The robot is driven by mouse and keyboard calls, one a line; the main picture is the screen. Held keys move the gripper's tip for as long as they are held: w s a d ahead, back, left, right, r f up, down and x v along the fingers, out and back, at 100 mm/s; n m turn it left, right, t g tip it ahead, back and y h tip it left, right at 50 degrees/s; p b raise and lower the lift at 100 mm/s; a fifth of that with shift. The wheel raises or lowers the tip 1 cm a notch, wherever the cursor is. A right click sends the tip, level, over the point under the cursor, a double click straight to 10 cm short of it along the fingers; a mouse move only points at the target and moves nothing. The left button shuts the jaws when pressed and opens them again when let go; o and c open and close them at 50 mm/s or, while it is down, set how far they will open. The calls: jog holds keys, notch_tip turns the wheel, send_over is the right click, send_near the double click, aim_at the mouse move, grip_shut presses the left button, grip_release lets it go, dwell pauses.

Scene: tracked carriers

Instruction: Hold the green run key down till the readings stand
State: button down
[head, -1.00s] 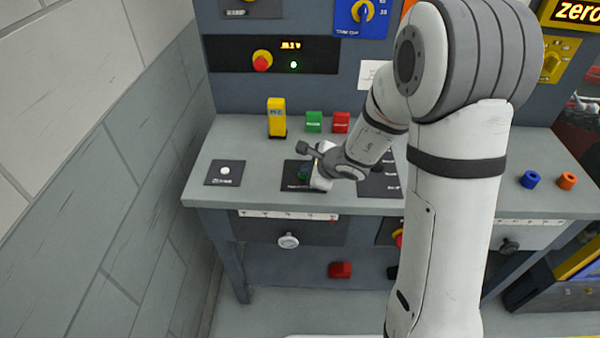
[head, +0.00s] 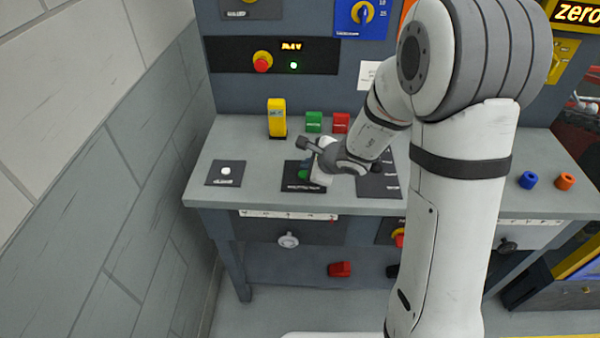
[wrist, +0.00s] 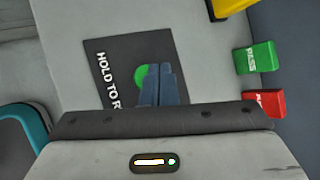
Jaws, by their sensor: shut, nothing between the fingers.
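The green run key (wrist: 141,76) is a round green button on a dark plate (wrist: 112,62) lettered "HOLD TO R…" in the wrist view. My gripper (wrist: 159,70) is shut and empty, its fingertips over the key and covering part of it. In the head view the key (head: 303,174) shows as a bit of green beside my gripper on the bench. I cannot tell whether the key is pressed down. The amber readout (head: 291,46) on the back panel is lit, its digits too blurred to read surely. A green lamp (head: 293,65) glows below it.
A yellow block (head: 277,117), a green block (head: 314,121) and a red block (head: 341,122) stand behind the key. A plate with a white button (head: 225,170) lies to its left. The grey bench (head: 240,145) is clear between them. A wall closes the left side.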

jog(key=shift+r+p, duration=1.75)
jog(key=shift+r, duration=0.8)
